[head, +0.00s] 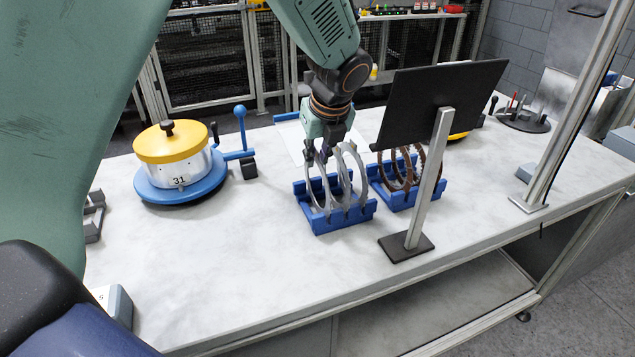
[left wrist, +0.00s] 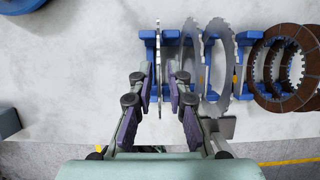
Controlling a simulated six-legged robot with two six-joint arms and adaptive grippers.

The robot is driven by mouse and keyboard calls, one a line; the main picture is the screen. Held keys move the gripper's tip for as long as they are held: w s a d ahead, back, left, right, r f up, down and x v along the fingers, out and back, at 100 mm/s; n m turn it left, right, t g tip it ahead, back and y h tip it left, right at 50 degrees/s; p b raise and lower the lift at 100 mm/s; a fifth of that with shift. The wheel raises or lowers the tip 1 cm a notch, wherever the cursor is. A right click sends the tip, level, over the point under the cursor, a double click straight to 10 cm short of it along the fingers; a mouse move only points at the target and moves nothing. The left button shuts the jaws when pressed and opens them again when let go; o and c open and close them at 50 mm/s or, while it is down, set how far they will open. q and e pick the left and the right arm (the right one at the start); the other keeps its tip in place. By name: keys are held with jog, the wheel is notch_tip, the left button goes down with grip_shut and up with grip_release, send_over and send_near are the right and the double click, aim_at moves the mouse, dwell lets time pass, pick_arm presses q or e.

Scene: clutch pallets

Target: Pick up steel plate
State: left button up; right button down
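Several thin steel plates, toothed grey rings, stand upright in a blue rack (head: 345,222). The leftmost steel plate (left wrist: 158,50) shows almost edge-on in the left wrist view, and another steel plate (left wrist: 228,60) stands to its right. My left gripper (head: 324,155) points down over the rack. In the left wrist view its fingers (left wrist: 164,74) are apart, with the leftmost plate's edge in the gap between them. The right finger is close to the neighbouring plate; I cannot tell whether it touches. My right gripper is not in view.
A second blue rack (head: 432,198) holds brown friction plates (left wrist: 262,70) to the right. A black screen (head: 440,95) on a post stands in front of it. A yellow-lidded pot (head: 173,145) on a blue base is at the left. The front of the white table (head: 260,270) is clear.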

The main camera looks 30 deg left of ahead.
pick_arm(q)
jog(key=shift+d, duration=0.1)
jog(key=shift+c, duration=0.8)
jog(key=shift+w+f, duration=0.1)
grip_shut()
jog(key=shift+a, duration=0.35)
